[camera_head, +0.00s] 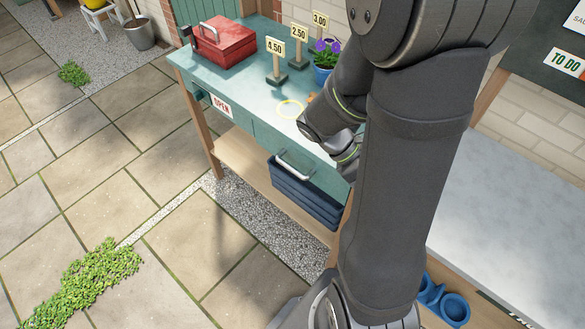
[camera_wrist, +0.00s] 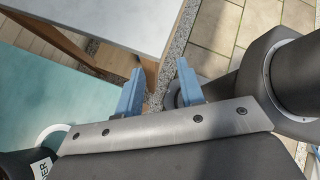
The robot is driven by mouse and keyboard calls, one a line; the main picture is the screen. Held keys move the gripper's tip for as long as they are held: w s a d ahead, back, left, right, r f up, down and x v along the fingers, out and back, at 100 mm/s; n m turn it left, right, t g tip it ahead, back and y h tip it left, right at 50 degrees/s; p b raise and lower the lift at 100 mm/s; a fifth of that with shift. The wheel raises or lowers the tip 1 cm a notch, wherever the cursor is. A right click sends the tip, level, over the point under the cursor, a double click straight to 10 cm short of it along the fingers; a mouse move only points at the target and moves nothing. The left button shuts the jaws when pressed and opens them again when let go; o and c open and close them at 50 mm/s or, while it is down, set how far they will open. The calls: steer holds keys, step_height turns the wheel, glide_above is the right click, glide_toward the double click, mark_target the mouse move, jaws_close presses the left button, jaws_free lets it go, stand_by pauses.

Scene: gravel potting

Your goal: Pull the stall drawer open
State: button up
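The stall drawer (camera_head: 268,138) is a teal front under the teal stall top, with a silver bar handle (camera_head: 294,166) low on it. The drawer front looks flush with the stall, so it appears shut. Its right part is hidden behind my arm in the head view. In the wrist view, my gripper (camera_wrist: 158,78) has its two blue fingers well apart with nothing between them. They point toward the gap by a wooden post, and the handle does not show there. My fingers are hidden in the head view, so their distance from the handle cannot be told.
The stall top (camera_head: 253,89) holds a red toolbox (camera_head: 223,42), price signs (camera_head: 276,60) and a potted purple flower (camera_head: 325,62). Blue crates (camera_head: 305,195) sit on the shelf below the handle. A grey worktop (camera_head: 515,200) stands right.

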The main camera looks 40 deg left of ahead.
steer(key=s+a+n+t+y, duration=0.55)
steer(key=s+a+n, duration=0.35)
steer(key=a+n, duration=0.45)
steer(key=s+a+n+t+y, duration=0.4)
steer(key=s+a+n+t, duration=0.4)
steer(key=a+n, duration=0.55)
steer(key=n, duration=0.2)
glide_toward(290, 170)
steer(key=shift+g, duration=0.45)
steer(key=x, duration=1)
steer(key=shift+w+r, duration=0.25)
steer(key=shift+w, duration=0.2)
jaws_close()
